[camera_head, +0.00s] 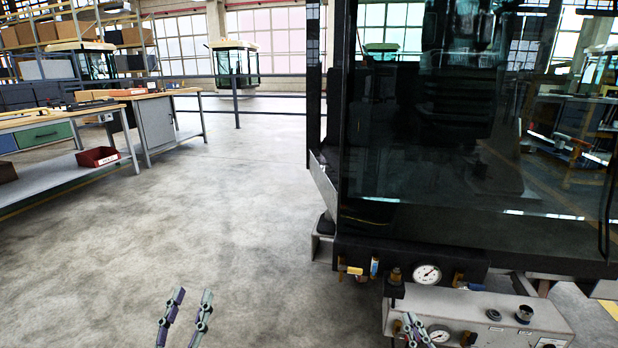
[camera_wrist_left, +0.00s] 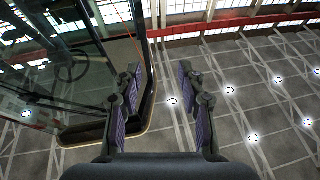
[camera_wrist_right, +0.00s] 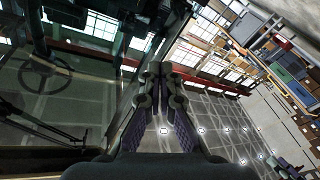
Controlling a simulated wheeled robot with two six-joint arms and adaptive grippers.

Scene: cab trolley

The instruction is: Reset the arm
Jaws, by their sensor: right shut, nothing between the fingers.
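My left gripper (camera_head: 193,292) shows at the bottom of the head view, above the bare floor. Its two fingers stand apart and nothing is between them. In the left wrist view the left gripper (camera_wrist_left: 160,72) is also open and empty, with the cab's glass to its left. My right gripper (camera_head: 413,320) shows at the lower right of the head view, in front of the trolley's gauge panel. In the right wrist view the right gripper (camera_wrist_right: 160,68) has its fingertips together with nothing held. I cannot tell its exact distance from the panel.
The large glazed cab (camera_head: 440,150) stands at the right on its trolley. A light panel (camera_head: 465,312) with gauges and valves juts out below it. At the left are workbenches (camera_head: 60,182) and a red bin (camera_head: 98,157). The floor (camera_head: 220,200) between is clear.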

